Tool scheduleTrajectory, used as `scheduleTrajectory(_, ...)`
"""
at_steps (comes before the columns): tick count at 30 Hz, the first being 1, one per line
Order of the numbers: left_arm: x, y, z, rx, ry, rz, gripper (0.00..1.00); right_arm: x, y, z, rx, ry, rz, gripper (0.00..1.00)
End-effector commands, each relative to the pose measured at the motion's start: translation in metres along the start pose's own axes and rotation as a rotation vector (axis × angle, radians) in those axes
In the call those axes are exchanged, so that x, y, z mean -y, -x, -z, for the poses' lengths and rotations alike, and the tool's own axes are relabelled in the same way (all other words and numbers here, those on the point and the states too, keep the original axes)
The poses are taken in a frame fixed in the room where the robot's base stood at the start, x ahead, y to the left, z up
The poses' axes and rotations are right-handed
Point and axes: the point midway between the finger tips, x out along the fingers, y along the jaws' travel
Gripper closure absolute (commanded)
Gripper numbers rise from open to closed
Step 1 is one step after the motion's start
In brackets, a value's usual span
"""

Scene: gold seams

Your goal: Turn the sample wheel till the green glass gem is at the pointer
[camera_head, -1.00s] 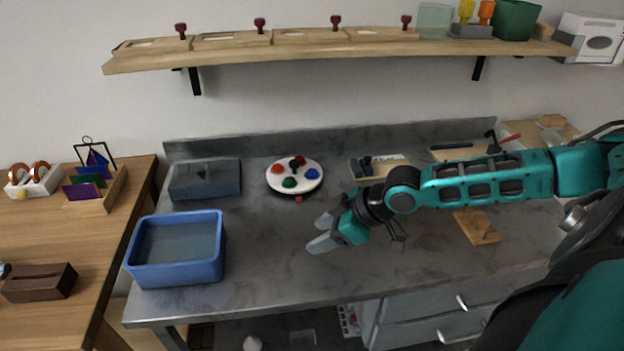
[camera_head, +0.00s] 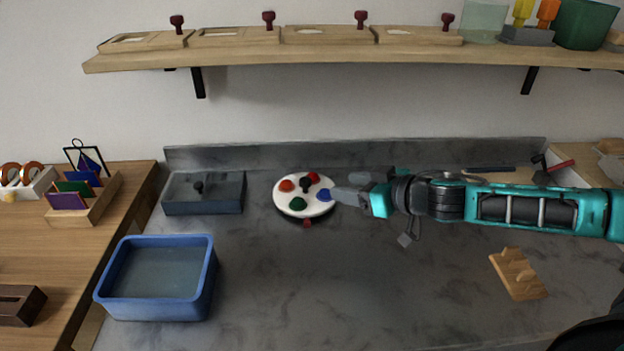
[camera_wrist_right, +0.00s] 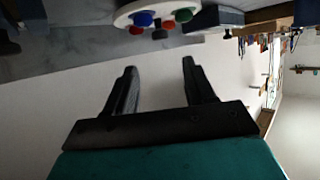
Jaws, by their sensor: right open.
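The white sample wheel (camera_head: 305,210) sits on the grey bench with a dark knob (camera_head: 305,185) near its middle. The green glass gem (camera_head: 298,204) is on its front side, a little left of the small red pointer (camera_head: 307,223) at the front edge. My left gripper is not in view.
A grey box (camera_head: 205,194) stands left of the wheel, and a blue tub (camera_head: 155,310) at front left. A shelf (camera_head: 300,55) hangs above. The bench in front of the wheel is clear.

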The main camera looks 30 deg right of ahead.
Motion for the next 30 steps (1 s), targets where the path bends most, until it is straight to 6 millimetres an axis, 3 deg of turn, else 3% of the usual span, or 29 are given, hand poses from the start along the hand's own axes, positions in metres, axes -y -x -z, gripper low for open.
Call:
scheduleTrajectory(14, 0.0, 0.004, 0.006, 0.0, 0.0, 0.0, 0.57, 0.001, -0.042, 0.003, -0.003, 0.001, 0.001, 0.46)
scheduleTrajectory(30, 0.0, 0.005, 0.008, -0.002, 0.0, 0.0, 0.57, 0.001, -0.112, 0.001, 0.0, 0.001, 0.002, 0.46)
